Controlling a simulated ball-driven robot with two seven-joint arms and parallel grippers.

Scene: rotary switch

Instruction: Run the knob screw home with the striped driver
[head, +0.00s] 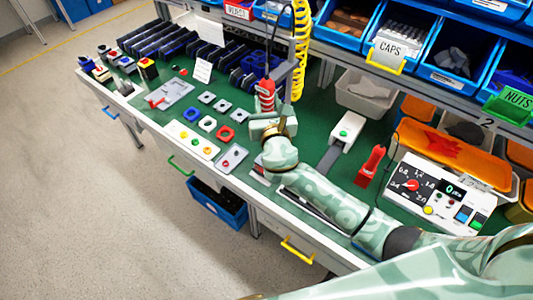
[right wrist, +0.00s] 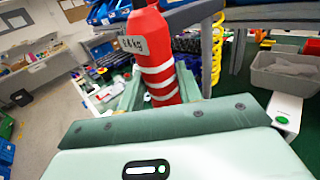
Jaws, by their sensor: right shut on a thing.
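The striped driver, red with white bands, stands upright in the head view (head: 265,93) and fills the middle of the right wrist view (right wrist: 158,58). A white label ending in "kg" is on its side. My right gripper (head: 269,113) is shut on it; the jaws show on both sides of it in the right wrist view. The driver's lower end is hidden by the gripper. A pale plate with a red piece (head: 231,158) lies left of my right arm. I cannot make out the knob screw. My left gripper is not in view.
A pale tray with coloured buttons (head: 192,139) and several small plates lie on the green bench left of the gripper. A red tool (head: 371,163) stands right of my arm, near a meter box (head: 410,185). Yellow coiled hose (head: 301,45) hangs just behind the driver.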

